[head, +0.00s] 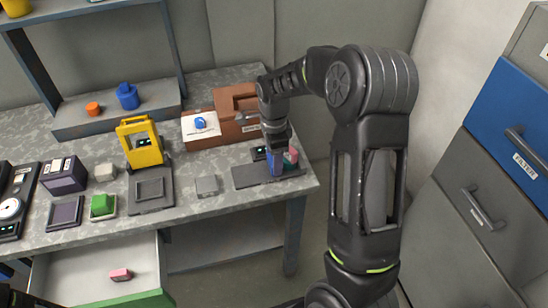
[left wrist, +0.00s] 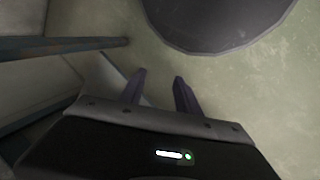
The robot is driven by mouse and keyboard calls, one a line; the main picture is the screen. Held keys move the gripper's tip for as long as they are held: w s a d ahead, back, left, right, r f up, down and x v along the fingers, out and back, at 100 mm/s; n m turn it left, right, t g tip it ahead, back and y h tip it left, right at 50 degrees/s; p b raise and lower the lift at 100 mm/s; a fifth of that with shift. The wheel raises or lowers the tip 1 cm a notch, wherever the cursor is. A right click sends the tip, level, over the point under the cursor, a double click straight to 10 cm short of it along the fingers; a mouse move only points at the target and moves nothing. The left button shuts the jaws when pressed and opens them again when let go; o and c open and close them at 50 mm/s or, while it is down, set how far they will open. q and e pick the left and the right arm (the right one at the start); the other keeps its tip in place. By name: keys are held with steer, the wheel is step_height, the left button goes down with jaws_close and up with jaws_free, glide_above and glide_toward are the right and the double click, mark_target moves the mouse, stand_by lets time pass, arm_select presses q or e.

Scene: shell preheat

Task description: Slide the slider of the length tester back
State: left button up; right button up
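A low device with a dark flat base (head: 252,178), which looks like the length tester, sits at the right end of the grey table. A blue block (head: 276,163) and a small pink and green piece (head: 291,156) stand on it. My right gripper (head: 276,151) points down over this device, at the blue block. Its fingers are hard to make out, so I cannot tell whether it grips the block or which part is the slider. My left gripper (left wrist: 160,76) shows in the left wrist view with its two fingers apart and nothing between them.
On the table (head: 225,168) are a yellow frame device (head: 141,143), a brown box (head: 232,115), a small grey block (head: 207,186) and a green block (head: 102,205). An open drawer (head: 75,275) holds a pink block (head: 121,274). Drawer cabinets (head: 470,200) stand at the right.

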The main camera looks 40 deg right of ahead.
mark_target(262, 171)
jaws_close()
steer(key=a, duration=0.1)
steer(key=w+a, duration=0.1)
steer(key=a, duration=0.1)
steer(key=shift+w+a, duration=0.15)
steer(key=shift+a, duration=0.1)
steer(key=o, duration=1)
jaws_free()
steer(key=shift+o, duration=0.2)
step_height(262, 171, up, 8)
steer(key=b, duration=0.1)
